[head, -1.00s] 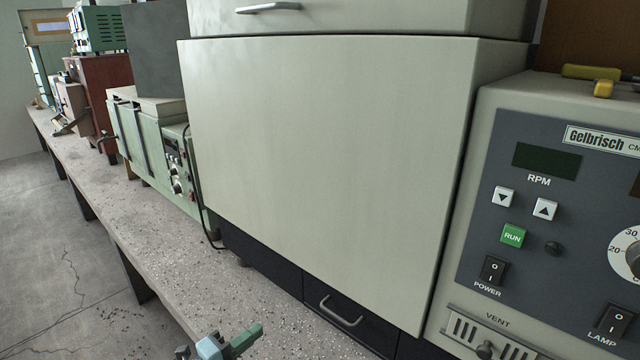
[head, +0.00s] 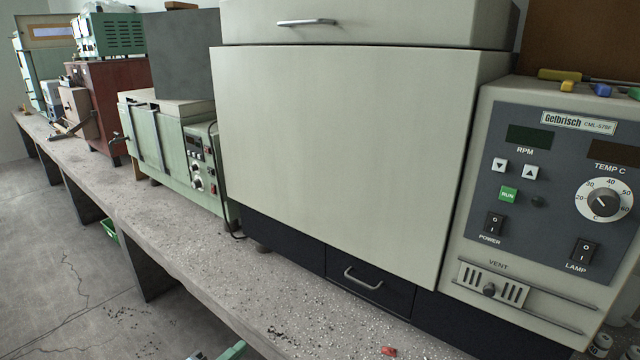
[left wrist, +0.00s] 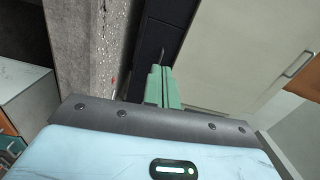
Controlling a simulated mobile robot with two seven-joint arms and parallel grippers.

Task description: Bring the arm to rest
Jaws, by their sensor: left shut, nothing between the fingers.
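My left gripper (head: 230,351) shows only in part at the bottom edge of the head view, low in front of the bench's front edge. In the left wrist view its two green fingers (left wrist: 161,86) are together with nothing between them. The fingers point toward the dark drawer base of the large pale machine (head: 340,150), and I see no contact. My right gripper is in neither view.
The speckled bench top (head: 190,235) runs along the machines, clear in front of the green unit (head: 170,150). A small red object (head: 388,351) lies near the front. A control panel (head: 550,190) stands at right. Open floor (head: 60,290) lies left.

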